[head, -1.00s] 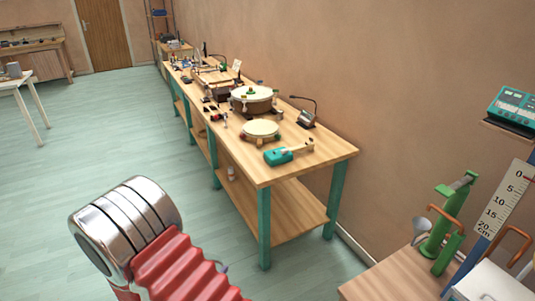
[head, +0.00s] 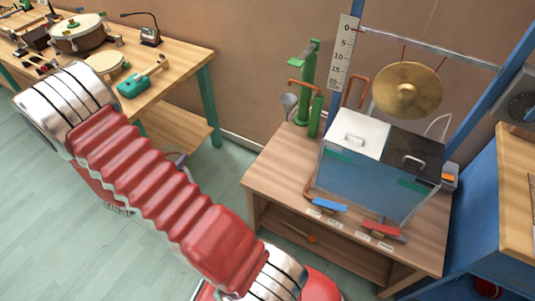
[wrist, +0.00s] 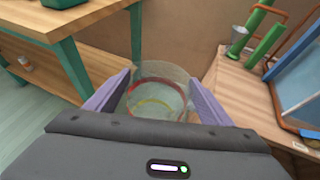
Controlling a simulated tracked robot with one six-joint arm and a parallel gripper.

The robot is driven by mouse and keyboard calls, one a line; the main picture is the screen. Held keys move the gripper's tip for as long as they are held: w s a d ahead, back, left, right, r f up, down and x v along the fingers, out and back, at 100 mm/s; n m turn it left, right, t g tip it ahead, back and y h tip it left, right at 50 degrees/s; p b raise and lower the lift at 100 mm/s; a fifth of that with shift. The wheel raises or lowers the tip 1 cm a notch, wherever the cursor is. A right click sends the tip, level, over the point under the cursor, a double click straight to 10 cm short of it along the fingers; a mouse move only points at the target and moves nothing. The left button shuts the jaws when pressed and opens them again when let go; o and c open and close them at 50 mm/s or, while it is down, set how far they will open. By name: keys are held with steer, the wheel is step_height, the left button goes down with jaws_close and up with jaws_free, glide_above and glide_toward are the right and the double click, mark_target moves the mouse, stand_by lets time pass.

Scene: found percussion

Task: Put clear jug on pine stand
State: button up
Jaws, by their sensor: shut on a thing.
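In the wrist view my gripper (wrist: 161,78) is shut on the clear jug (wrist: 160,102), with one purple finger on each side. The jug is see-through, with a red band and a yellow-green band showing. It is held in the air between the two tables, with the floor and wall seen through it. The head view does not show my gripper or the jug; only my red and chrome arm shows there. I cannot pick out a pine stand for certain in either view.
A brown wooden table (head: 268,180) holds a water tank (head: 365,182), green cylinders (head: 309,85) and blue and red paddles. A brass gong (head: 407,90) hangs behind. A workbench (head: 185,72) with drums stands at left. Floor shows between them.

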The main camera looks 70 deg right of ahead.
steer(key=s+d+m+g, duration=0.1)
steer(key=s+d, duration=0.2)
steer(key=d, duration=0.4)
steer(key=s+d+m+g, duration=0.1)
steer(key=s+d+g, duration=0.1)
steer(key=s+d, duration=0.3)
steer(key=s+d+r+m+g, duration=0.1)
steer(key=s+d+m+g, duration=0.2)
steer(key=s+d, duration=0.9)
steer(key=s+d+r+m+g, duration=0.1)
steer(key=s+d+m+g, duration=0.2)
steer(key=s+d, duration=0.9)
steer(key=s, duration=0.4)
steer(key=shift+s+r+y, duration=0.3)
steer(key=shift+r+y, duration=0.1)
steer(key=shift+f, duration=2.95)
steer(key=shift+a, duration=0.1)
steer(key=shift+f, duration=2.15)
